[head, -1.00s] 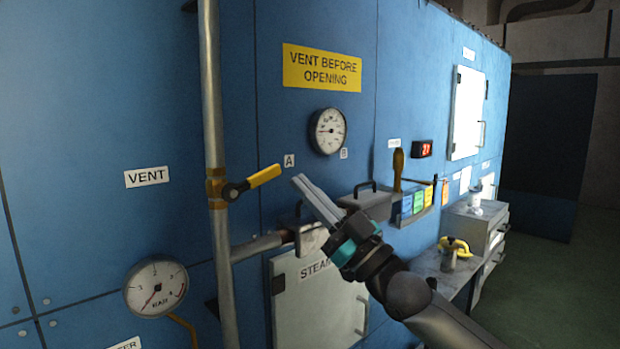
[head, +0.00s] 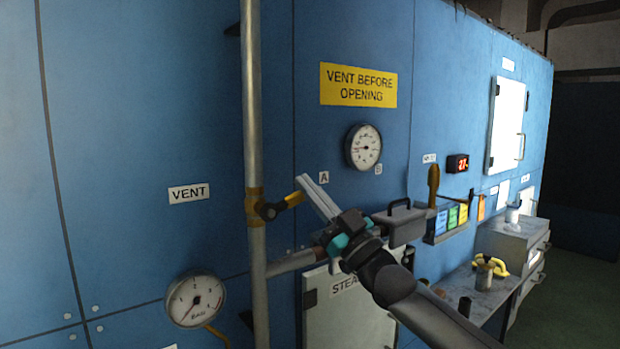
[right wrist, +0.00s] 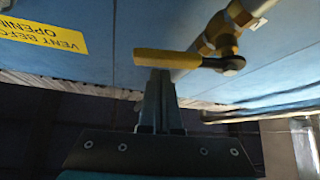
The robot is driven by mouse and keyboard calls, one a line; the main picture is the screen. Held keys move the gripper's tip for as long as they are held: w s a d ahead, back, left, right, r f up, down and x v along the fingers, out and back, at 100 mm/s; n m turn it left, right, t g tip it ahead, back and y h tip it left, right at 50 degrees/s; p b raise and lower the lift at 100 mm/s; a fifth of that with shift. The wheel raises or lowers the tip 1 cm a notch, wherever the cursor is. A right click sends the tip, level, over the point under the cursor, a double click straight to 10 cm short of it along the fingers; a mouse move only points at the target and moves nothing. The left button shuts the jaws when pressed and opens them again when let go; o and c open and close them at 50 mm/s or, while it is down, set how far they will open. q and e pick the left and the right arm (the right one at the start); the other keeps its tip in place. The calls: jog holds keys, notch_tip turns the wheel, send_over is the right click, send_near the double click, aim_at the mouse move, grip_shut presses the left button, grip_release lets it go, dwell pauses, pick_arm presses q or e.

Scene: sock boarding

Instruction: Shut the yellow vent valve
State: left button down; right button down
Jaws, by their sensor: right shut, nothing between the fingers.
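The yellow vent valve lever (head: 292,200) is on a brass valve body (head: 254,206) on the vertical grey pipe, right of the VENT label. It points right and slightly up, across the pipe. My right gripper (head: 311,184) is shut and empty, its fingertips at the lever's free end, partly covering it in the head view. In the right wrist view the shut fingers (right wrist: 160,84) reach the yellow lever (right wrist: 166,58) near its free end; I cannot tell whether they touch. My left gripper is out of view.
The vertical pipe (head: 255,110) stands in front of the blue wall. A pressure gauge (head: 195,299) is low on the left and a white dial (head: 363,147) higher up. A grey box with a handle (head: 402,222) sits right of my gripper.

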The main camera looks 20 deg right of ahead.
jog(key=shift+f, duration=0.35)
jog(key=m+t+h, duration=0.1)
jog(key=m, duration=0.1)
jog(key=f+m+t+h+p, duration=0.1)
jog(key=m+h, duration=0.1)
jog(key=f+m+t+h+p, duration=0.1)
jog(key=m+h, duration=0.1)
jog(key=m, duration=0.1)
jog(key=shift+w+d, duration=0.1)
jog(key=shift+d, duration=0.2)
jog(key=shift+f, duration=0.1)
